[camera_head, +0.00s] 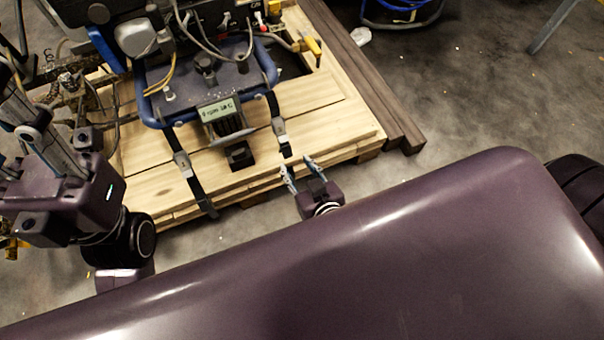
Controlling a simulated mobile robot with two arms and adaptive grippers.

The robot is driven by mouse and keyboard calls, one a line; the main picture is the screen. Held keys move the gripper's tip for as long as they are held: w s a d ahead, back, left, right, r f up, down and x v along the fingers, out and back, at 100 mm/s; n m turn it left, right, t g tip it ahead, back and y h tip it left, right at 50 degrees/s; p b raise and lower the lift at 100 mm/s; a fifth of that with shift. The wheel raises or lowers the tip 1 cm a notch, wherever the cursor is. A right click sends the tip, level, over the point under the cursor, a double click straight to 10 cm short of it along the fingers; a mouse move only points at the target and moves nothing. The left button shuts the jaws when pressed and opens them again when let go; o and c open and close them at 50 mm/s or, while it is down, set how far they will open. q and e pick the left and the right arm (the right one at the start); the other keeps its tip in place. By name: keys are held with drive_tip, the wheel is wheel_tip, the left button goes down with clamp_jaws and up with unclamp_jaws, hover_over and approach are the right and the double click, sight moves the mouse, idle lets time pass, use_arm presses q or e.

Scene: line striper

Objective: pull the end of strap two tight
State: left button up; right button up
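The line striper (205,78) stands on a wooden pallet (330,122), with two dark straps over its blue-framed base. The right strap (273,106) has a metal buckle (279,127), and its tail hangs toward the pallet's front edge. The left strap (168,135) has a buckle (182,160), and its tail (205,203) hangs at the front edge. I cannot tell which is strap two. My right gripper (299,165) is open, fingers apart, just in front of the right strap's tail, with no strap visibly held. My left gripper (18,108) is at the left edge; its fingertips are unclear.
A dark wooden beam (375,80) lies along the pallet's right side. Cables and hoses (110,110) crowd the left of the striper. Blue cable (400,12) lies at the top right. The floor (470,95) right of the pallet is mostly clear.

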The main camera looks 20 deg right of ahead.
sight(287, 152)
drive_tip(key=b+x, duration=0.1)
drive_tip(key=x, duration=0.6)
drive_tip(key=shift+w+f, duration=0.1)
idle(0.5)
clamp_jaws()
